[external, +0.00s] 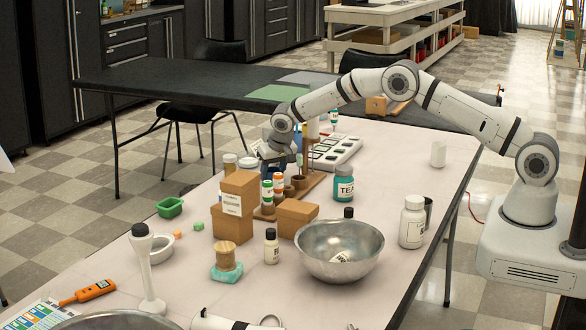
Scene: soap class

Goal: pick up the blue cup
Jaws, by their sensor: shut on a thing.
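My gripper (276,158) is at the far end of my arm, pointing down over the middle of the table, behind the cardboard boxes. It is shut on a small dark bluish thing that I take to be the blue cup. Most of the cup is hidden by the fingers and by the bottles and boxes in front. I cannot tell whether its bottom touches the table or the wooden rack (313,187) beside it.
Stacked cardboard boxes (234,208) stand in front of the gripper, with small orange- and green-banded bottles beside them. A teal-labelled jar (344,184), a white tray (338,152) and a metal bowl (340,262) are to the right.

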